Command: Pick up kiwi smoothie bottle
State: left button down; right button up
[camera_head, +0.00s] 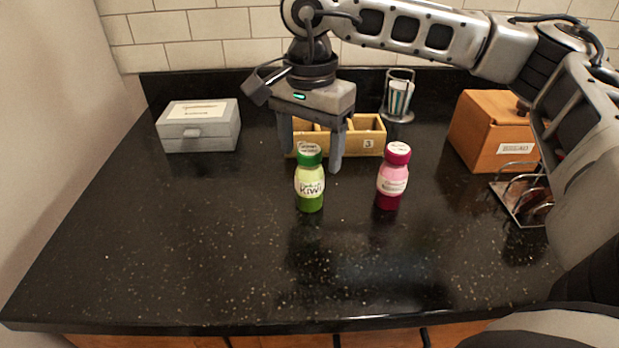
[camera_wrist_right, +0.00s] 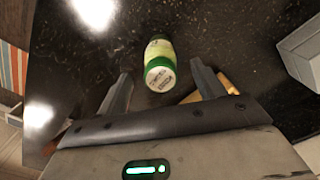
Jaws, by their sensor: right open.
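The kiwi smoothie bottle (camera_head: 310,185) is green with a dark green cap and a white label reading "kiwi". It stands upright on the black counter, left of a pink smoothie bottle. My right gripper (camera_head: 316,160) is open and empty, fingers pointing down, above and around the level of the kiwi bottle's cap, seemingly a little behind it. In the right wrist view the kiwi bottle (camera_wrist_right: 158,62) lies in the space between and beyond the open fingertips (camera_wrist_right: 160,85), not visibly touched. My left gripper is not in view.
The pink bottle (camera_head: 393,178) stands close on the right. A wooden compartment box (camera_head: 367,138) is behind the gripper. A grey box (camera_head: 198,128) is back left; a wooden bread box (camera_head: 490,130) and wire rack (camera_head: 520,200) are right. The front counter is clear.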

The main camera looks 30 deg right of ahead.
aim_at(310, 167)
notch_tip(310, 167, down, 4)
jog(key=shift+f, duration=0.1)
jog(key=c, duration=1.2)
jog(key=shift+r, duration=0.25)
